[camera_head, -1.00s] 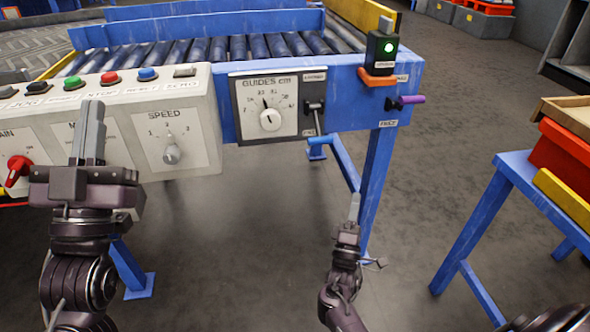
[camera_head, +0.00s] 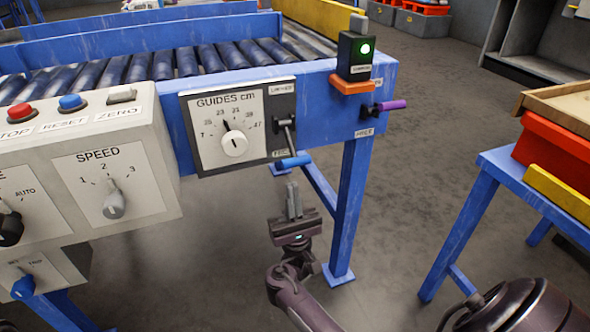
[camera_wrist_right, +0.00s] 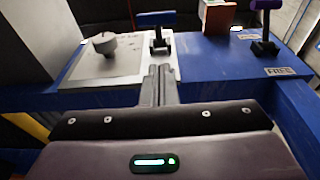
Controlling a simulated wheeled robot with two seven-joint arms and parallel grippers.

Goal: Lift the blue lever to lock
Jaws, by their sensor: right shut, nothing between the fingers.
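The blue lever (camera_head: 293,161) has a blue bar handle and a dark stem, on the plate beside the guides dial (camera_head: 235,143). Its handle sits low, near the lower label, with another label above the stem. My right gripper (camera_head: 294,187) is upright, shut and empty, just below the blue handle and apart from it in the head view. In the right wrist view the blue handle (camera_wrist_right: 155,18) stands beyond the shut fingertips (camera_wrist_right: 158,68), nearly in line with them. My left gripper is out of view.
A purple-handled lever (camera_head: 391,105) and a box with a lit green lamp (camera_head: 356,52) are to the right of the blue lever. The control panel (camera_head: 150,195) juts out at left. A blue table (camera_head: 490,165) with a red crate (camera_head: 560,165) stands at right. Open floor lies between.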

